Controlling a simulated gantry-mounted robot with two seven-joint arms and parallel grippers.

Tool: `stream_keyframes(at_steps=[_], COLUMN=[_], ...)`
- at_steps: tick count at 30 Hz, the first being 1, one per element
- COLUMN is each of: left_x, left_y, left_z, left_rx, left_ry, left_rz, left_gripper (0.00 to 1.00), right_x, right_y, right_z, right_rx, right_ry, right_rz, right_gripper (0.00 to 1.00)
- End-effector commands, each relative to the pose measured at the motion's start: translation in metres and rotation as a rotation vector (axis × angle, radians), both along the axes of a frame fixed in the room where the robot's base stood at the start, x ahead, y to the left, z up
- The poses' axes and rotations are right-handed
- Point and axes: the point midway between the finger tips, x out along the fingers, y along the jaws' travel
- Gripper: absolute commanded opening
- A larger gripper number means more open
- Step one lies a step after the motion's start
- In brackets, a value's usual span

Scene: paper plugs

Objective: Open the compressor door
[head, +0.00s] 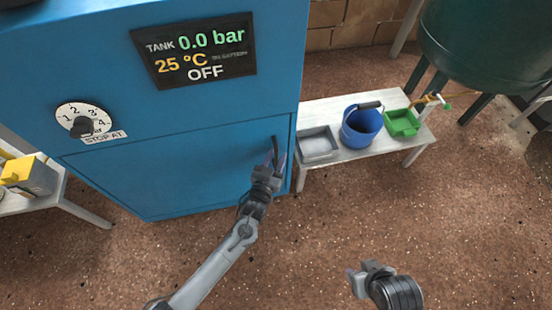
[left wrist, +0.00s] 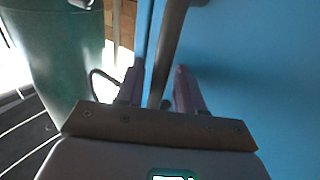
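The blue compressor's lower front panel is the door (head: 170,170); it looks flush with the cabinet. A dark bar handle (head: 274,147) stands near its right edge. My left gripper (head: 274,160) is at the handle. In the left wrist view the handle (left wrist: 168,50) runs between the two fingers of my left gripper (left wrist: 158,85), with gaps beside it, so the gripper is open around it. My right gripper (head: 359,270) is over the floor at lower right, away from the compressor; its finger opening is unclear.
A display (head: 195,50) reads 0.0 bar, 25 °C, OFF; a dial (head: 83,120) is below it. A low bench (head: 340,104) right of the compressor holds a grey tray (head: 317,143), blue bucket (head: 362,127) and green bin (head: 402,122). A green tank (head: 490,40) stands beyond. Floor in front is clear.

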Motion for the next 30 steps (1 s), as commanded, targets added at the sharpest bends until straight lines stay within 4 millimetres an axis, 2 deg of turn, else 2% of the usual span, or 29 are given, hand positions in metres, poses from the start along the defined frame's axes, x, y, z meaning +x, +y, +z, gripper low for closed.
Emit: stream_keyframes(at_steps=[2, 3, 10, 19, 23, 26, 30], left_x=[0.0, 0.0, 0.0, -0.001, -0.009, -0.023, -0.058], left_y=[0.0, 0.0, 0.0, 0.0, -0.003, -0.008, -0.018], left_z=[0.0, 0.0, 0.0, 0.0, 0.002, 0.004, 0.006], left_rx=[0.0, 0.0, 0.0, 0.0, 0.0, 0.0, 0.0], left_ry=[0.0, 0.0, 0.0, 0.0, 0.0, 0.001, 0.004], left_rz=[0.0, 0.0, 0.0, -0.002, -0.017, -0.045, -0.113], left_gripper=[0.37, 0.34, 0.0, 0.0, 0.0, 0.0, 0.0], right_x=[0.0, 0.0, 0.0, 0.0, 0.0, 0.0, 0.0], right_y=[0.0, 0.001, 0.0, -0.001, -0.002, -0.002, -0.002], right_z=[0.0, 0.0, 0.0, 0.001, 0.006, 0.015, 0.036], right_rx=[0.002, 0.002, 0.002, -0.005, -0.009, -0.01, -0.009], right_ry=[0.0, 0.0, 0.0, 0.0, 0.0, 0.001, 0.001], right_rz=[-0.002, -0.001, -0.002, 0.003, 0.005, 0.006, 0.005], right_gripper=[0.43, 0.43, 0.43, 0.43, 0.43, 0.43, 0.43])
